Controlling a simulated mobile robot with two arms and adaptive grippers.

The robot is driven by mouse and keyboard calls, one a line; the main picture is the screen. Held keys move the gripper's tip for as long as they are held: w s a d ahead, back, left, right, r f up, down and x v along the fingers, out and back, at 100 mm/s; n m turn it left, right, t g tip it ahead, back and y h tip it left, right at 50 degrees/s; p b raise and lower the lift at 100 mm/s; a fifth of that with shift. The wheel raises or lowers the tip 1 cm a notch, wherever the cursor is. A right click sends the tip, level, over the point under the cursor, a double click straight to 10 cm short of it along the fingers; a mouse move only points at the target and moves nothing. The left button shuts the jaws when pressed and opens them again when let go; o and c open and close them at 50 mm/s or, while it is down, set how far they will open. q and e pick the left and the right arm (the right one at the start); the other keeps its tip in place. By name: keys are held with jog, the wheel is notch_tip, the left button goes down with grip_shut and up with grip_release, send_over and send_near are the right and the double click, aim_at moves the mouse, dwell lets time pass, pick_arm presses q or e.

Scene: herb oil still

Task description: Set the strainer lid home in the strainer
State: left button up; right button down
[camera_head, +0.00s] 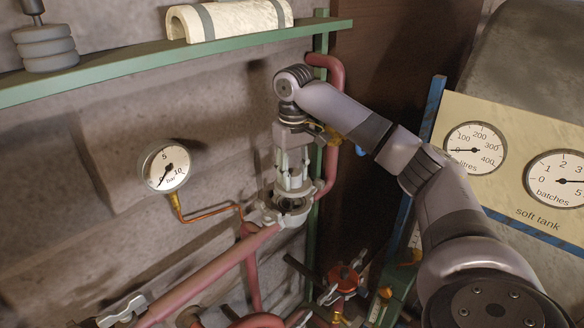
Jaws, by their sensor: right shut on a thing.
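My right gripper (292,185) points down in the middle of the view, with its arm coming in from the right. Its fingers are shut on what appears to be the strainer lid, mostly hidden by the fingers. The strainer (284,218) is a grey metal body with a round, dark mouth, set at the upper end of the red sloping pipe. The fingertips are right over or at this mouth. I cannot tell whether the lid touches the strainer or how deep it sits. My left gripper is not in view.
A pressure gauge (165,167) with a copper tube stands on the wall to the left. A red pipe (210,270) slopes down left. A red valve (343,278) sits lower right of the strainer. A green shelf (150,60) runs above; a dial panel (510,130) stands at right.

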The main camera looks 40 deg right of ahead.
jog(key=shift+w+f, duration=0.55)
jog(key=shift+f, duration=0.35)
jog(key=shift+w+f, duration=0.1)
jog(key=shift+f, duration=0.85)
jog(key=shift+s+f, duration=0.2)
jog(key=shift+f, duration=0.05)
jog(key=shift+w+f, duration=0.1)
jog(key=shift+f, duration=0.4)
jog(key=c, duration=1.4)
grip_release()
jog(key=shift+c, duration=0.2)
jog(key=shift+o, duration=1.4)
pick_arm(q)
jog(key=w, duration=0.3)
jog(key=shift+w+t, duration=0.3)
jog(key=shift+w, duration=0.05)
pick_arm(e)
jog(key=shift+o, duration=0.8)
